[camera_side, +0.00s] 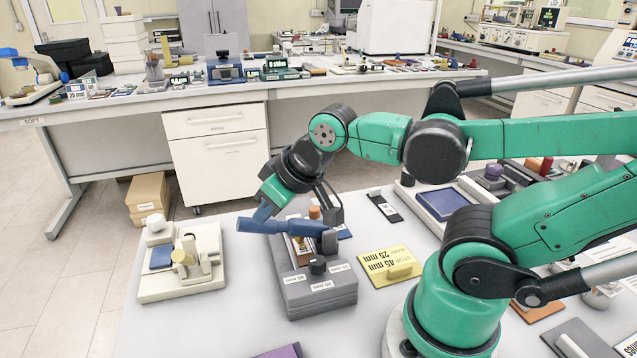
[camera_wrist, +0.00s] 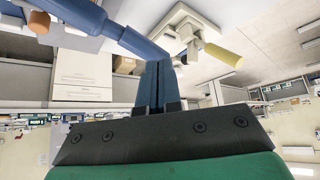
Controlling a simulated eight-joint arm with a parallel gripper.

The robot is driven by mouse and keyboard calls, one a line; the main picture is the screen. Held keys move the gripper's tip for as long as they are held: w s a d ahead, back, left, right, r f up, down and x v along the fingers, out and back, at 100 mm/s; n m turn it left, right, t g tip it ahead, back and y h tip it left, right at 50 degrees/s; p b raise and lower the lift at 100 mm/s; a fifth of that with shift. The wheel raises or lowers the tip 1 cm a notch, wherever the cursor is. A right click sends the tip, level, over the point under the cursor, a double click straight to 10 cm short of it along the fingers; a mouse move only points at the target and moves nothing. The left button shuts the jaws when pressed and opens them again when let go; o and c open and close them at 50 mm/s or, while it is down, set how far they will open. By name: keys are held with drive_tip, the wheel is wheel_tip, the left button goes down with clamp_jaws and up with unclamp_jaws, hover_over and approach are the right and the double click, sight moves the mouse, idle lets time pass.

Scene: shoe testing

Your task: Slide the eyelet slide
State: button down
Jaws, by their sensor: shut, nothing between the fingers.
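A grey block (camera_side: 320,296) with white millimetre labels stands upright on the near table. It carries a brown insert, a black knob (camera_side: 318,265) and an orange-brown peg (camera_side: 314,212). A blue bar (camera_side: 298,229) lies across the block's far part; it also shows in the wrist view (camera_wrist: 105,24). I cannot tell which part is the eyelet slide. My gripper (camera_side: 262,217) is shut and empty, pointing down at the bar's left part. In the wrist view its dark fingers (camera_wrist: 157,66) reach the bar's edge; contact is unclear. My wrist partly hides the block's far end.
A cream fixture (camera_side: 160,289) with a yellow cylinder (camera_side: 184,257) stands left of the block. A yellow card (camera_side: 378,273) lies to the right, and a black strip (camera_side: 384,207) lies behind it. Bare table separates the block from the cream fixture. A purple item (camera_side: 280,351) is at the front edge.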

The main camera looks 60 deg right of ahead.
drive_tip(key=c, duration=1.1)
unclamp_jaws()
drive_tip(key=o, duration=0.3)
drive_tip(key=shift+w+d, duration=0.15)
drive_tip(key=shift+d, duration=0.25)
drive_tip(key=shift+o, duration=1)
drive_tip(key=w+d+g+h, duration=0.1)
drive_tip(key=d+g, duration=0.2)
drive_tip(key=d, duration=0.3)
drive_tip(key=shift+f+g, duration=0.2)
drive_tip(key=shift+g, duration=0.1)
drive_tip(key=g, duration=0.3)
hover_over(314, 208)
drive_tip(key=shift+a+f+y, duration=0.15)
drive_tip(key=shift+f+y, duration=0.05)
drive_tip(key=shift+f, duration=0.35)
drive_tip(key=shift+a+f+y, duration=0.15)
drive_tip(key=shift+f+y, duration=0.05)
drive_tip(key=shift+f, duration=0.3)
drive_tip(key=shift+d+f+g, duration=0.3)
drive_tip(key=shift+d+f, duration=0.1)
drive_tip(key=shift+a+f, duration=0.1)
drive_tip(key=shift+f, duration=2.5)
clamp_jaws()
